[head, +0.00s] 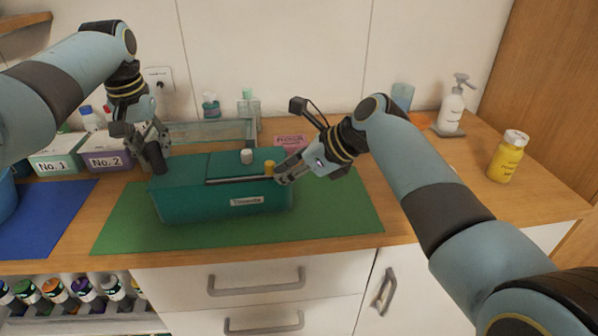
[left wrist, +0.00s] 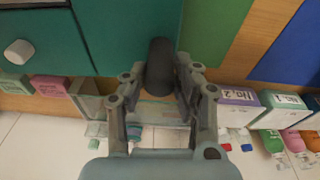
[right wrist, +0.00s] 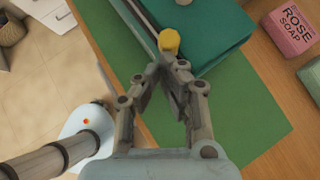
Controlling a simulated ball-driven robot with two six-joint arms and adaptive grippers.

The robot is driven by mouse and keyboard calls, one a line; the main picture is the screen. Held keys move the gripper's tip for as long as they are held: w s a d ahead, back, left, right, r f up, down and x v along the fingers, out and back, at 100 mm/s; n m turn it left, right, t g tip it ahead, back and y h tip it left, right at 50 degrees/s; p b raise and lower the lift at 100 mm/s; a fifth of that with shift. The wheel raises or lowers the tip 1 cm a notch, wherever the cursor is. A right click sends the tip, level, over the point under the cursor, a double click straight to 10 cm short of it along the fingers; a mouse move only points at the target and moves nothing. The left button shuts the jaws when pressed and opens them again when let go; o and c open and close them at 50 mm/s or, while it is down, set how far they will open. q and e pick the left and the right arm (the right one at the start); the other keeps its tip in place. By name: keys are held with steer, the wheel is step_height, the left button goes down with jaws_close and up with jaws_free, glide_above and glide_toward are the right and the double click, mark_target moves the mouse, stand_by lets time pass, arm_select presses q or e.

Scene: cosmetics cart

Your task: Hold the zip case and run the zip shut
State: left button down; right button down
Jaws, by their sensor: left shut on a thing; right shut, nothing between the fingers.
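The teal zip case (head: 220,203), with a white label on its front, lies on the green mat (head: 340,220). My left gripper (head: 150,146) is shut on the dark grip (head: 158,160) at the case's left end; this grip also shows between its fingers in the left wrist view (left wrist: 158,68). A dark zip line (head: 232,180) runs along the top. The yellow zip pull (head: 270,167) is near its right end. My right gripper (head: 282,177) is shut and empty, its tips just beside the yellow pull (right wrist: 169,40). A white knob (head: 246,156) stands further back on the top.
Behind the case are a glass tray (head: 205,132) and a pink soap box (head: 291,142). Boxes No. 1 (head: 56,160) and No. 2 (head: 106,160) stand at left. A yellow bottle (head: 508,157) and a pump bottle (head: 452,108) stand at right. The mat's right part is clear.

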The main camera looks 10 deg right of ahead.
steer(key=shift+a, duration=1)
